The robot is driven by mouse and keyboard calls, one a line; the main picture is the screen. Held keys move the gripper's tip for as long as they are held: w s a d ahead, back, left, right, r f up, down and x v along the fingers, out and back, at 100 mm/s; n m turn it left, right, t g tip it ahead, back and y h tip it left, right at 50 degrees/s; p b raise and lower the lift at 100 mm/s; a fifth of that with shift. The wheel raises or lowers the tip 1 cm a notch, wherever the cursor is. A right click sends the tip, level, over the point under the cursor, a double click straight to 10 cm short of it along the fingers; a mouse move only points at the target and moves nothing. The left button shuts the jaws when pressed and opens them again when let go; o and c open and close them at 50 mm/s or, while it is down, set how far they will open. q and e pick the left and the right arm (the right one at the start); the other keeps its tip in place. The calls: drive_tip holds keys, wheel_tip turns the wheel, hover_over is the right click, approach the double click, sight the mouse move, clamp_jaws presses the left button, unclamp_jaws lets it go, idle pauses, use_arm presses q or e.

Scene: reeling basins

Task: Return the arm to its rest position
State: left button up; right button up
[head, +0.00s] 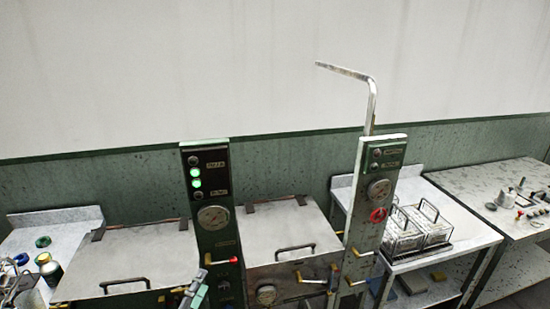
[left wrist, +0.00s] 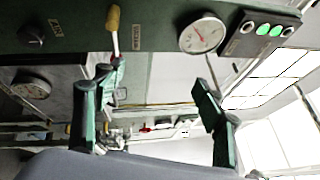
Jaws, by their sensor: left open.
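My left gripper (head: 196,288) shows small and partly cut off at the bottom of the head view, in front of the lower part of the left control panel (head: 209,180). In the left wrist view its two dark green fingers (left wrist: 145,90) stand wide apart with nothing between them. The panel with its round gauge (left wrist: 202,33) and lit green lamps (left wrist: 268,29) is beyond the fingers there. A yellow-handled lever (left wrist: 113,20) shows above the left finger. I do not see my right gripper in either view.
Two closed basin lids (head: 150,258) with black handles flank the left panel. A second panel (head: 378,190) with a bent pipe (head: 372,95) stands to the right. Wire baskets (head: 425,228) sit on a side table. Bottles and jars (head: 50,268) stand at the far left.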

use_arm(q)
drive_tip(key=s+a+f+n+g+y, duration=0.3)
drive_tip(key=s+a+f+n+y, duration=0.25)
drive_tip(key=f, duration=0.45)
drive_tip(key=s+a+f+n+g+y, duration=0.2)
drive_tip(key=s+a+f+n+g, duration=0.15)
drive_tip(key=a+f+n, duration=0.55)
drive_tip(key=s+f+n+g, duration=0.45)
drive_tip(key=s+f, duration=0.35)
drive_tip(key=s, duration=0.4)
drive_tip(key=s+f+n+g, duration=0.45)
drive_tip(key=s+f, duration=0.35)
drive_tip(key=s, duration=0.5)
drive_tip(key=s+d+f+g+h, duration=0.1)
drive_tip(key=s+f, duration=0.1)
drive_tip(key=f, duration=1.4)
drive_tip(key=s+d+f+g, duration=0.1)
drive_tip(key=s+f, duration=0.1)
drive_tip(key=f, duration=1.3)
drive_tip(key=s+f+m+g, duration=0.1)
drive_tip(key=s+f, duration=1.5)
drive_tip(key=s, duration=0.3)
drive_tip(key=shift+s+a, duration=0.15)
drive_tip(key=shift+a, duration=0.05)
